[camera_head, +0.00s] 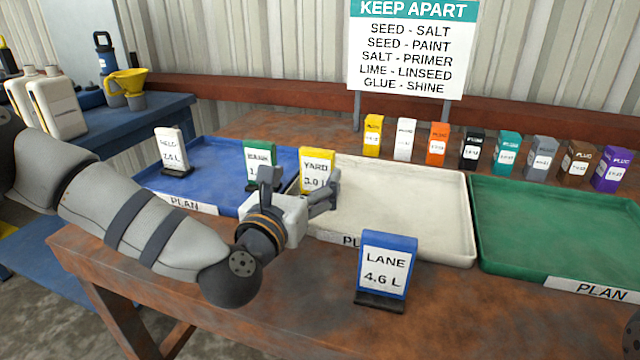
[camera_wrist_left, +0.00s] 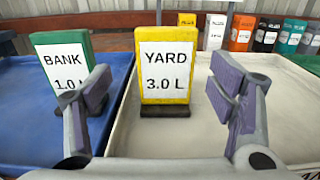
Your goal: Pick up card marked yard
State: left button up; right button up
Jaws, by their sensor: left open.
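The yellow card marked YARD 3.0 L (camera_head: 317,168) stands upright on a small dark base near the left edge of the white tray (camera_head: 440,215). In the left wrist view the card (camera_wrist_left: 165,68) is straight ahead, between my two fingers but beyond them. My left gripper (camera_head: 295,188) is open and empty, just in front of the card, and it also shows in the left wrist view (camera_wrist_left: 160,95). It hides the lower part of the card in the head view. My right gripper is not in view.
The green BANK card (camera_wrist_left: 62,68) stands close on the left. A white card (camera_head: 171,149) stands in the blue tray (camera_head: 215,150). The blue LANE card (camera_head: 386,262) stands at the table front. Several PLUG boxes (camera_head: 437,143) line the back; a green tray (camera_head: 560,225) lies right.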

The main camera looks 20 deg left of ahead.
aim_at(316, 164)
pick_arm(q)
jog(key=w, duration=0.3)
jog(key=w+d+b, duration=0.1)
jog(key=shift+w+r, duration=0.25)
jog(key=shift+w, duration=0.05)
jog(key=shift+w+a+r, duration=0.1)
jog(key=shift+w+r, duration=0.1)
jog(key=shift+w, duration=0.1)
jog(key=c, duration=1.3)
